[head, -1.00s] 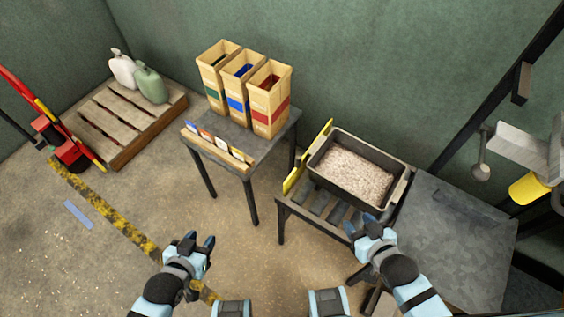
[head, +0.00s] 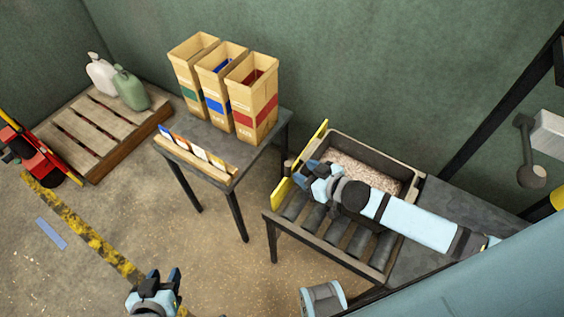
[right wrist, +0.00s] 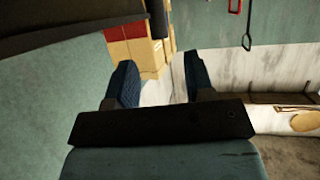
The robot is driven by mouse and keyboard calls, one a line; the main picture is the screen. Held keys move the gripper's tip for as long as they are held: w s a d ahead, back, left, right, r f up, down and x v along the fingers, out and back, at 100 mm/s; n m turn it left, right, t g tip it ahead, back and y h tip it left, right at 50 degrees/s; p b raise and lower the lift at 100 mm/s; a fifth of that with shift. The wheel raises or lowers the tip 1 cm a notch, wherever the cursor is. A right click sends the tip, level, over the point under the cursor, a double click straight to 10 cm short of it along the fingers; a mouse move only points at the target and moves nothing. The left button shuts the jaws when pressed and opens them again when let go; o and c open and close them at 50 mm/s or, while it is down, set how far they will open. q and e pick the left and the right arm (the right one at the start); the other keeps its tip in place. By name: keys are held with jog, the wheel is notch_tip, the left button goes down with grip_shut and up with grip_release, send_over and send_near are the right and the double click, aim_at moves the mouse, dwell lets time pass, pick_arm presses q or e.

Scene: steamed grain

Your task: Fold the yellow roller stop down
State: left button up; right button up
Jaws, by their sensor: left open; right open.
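The yellow roller stop (head: 282,193) stands raised along the left end of the roller table (head: 325,243). Its far part shows beyond my right gripper, and its middle is partly hidden. My right gripper (head: 305,173) is open, above the left end of the rollers and just right of the stop; I cannot tell whether it touches it. In the right wrist view its two blue fingers (right wrist: 157,82) are apart with nothing between them. My left gripper (head: 165,277) is open and empty over the floor at the bottom, well away from the stop.
A dark tub of grain (head: 407,172) sits on the rollers, partly under my right arm. A grey table (head: 208,145) with three paper bags (head: 252,98) stands to the left. Floor lies between the tables. A pallet (head: 92,140) is far left.

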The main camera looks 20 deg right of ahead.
jog(key=x, duration=0.9)
jog(key=shift+b, duration=0.4)
jog(key=shift+w, duration=0.1)
grip_shut()
